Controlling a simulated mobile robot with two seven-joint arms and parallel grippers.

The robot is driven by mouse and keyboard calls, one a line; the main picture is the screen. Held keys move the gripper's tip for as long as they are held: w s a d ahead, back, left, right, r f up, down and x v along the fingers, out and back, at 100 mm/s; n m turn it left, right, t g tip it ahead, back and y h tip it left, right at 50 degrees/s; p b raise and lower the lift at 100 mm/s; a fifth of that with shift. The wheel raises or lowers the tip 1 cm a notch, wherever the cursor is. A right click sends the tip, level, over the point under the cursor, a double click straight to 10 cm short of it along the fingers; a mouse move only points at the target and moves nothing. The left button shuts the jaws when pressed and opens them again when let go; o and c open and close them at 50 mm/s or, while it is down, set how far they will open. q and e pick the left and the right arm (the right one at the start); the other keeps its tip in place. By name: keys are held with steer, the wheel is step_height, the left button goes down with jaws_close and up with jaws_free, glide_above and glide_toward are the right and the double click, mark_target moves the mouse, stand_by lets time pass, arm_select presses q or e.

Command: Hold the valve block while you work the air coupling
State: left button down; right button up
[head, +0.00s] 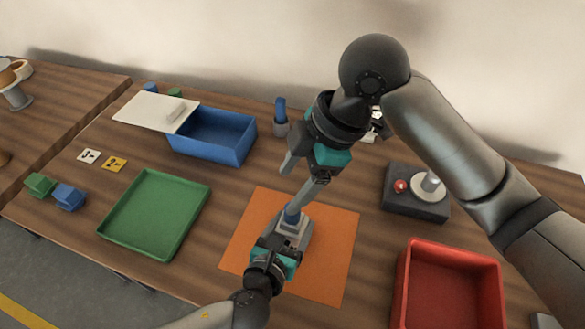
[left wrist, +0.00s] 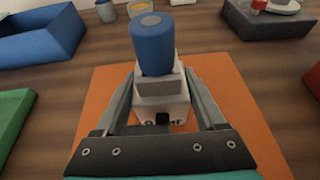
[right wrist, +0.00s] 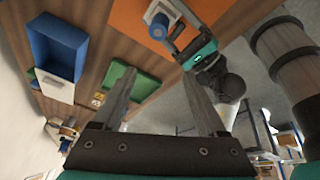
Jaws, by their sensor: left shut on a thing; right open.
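The valve block (head: 293,226) is a pale grey block upright on the orange mat (head: 335,250). A blue cylindrical air coupling (left wrist: 153,45) stands on top of it; it also shows in the right wrist view (right wrist: 158,27). My left gripper (left wrist: 160,85) is shut on the block, one finger along each side. My right gripper (head: 293,180) is open and empty, above and behind the block, fingers angled down. In the head view its fingers come close to the coupling, but the right wrist view shows nothing between them.
A green tray (head: 112,227) and an open blue box (head: 215,153) lie left. A red bin (head: 453,249) and a dark box with a red button (head: 417,205) are right. A grey cup with a blue piece (head: 281,128) stands behind the mat.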

steer(key=f+n+h, duration=0.1)
steer(key=f+n, duration=0.1)
steer(key=f, duration=0.1)
steer(key=w+f+n+h, duration=0.1)
steer(key=f+n+h, duration=0.1)
steer(key=f, duration=0.2)
steer(key=f+n+h, duration=0.1)
steer(key=f+n, duration=0.1)
steer(key=f, duration=0.2)
steer(key=shift+w+a, duration=0.1)
steer(key=shift+w, duration=0.25)
stand_by(0.3)
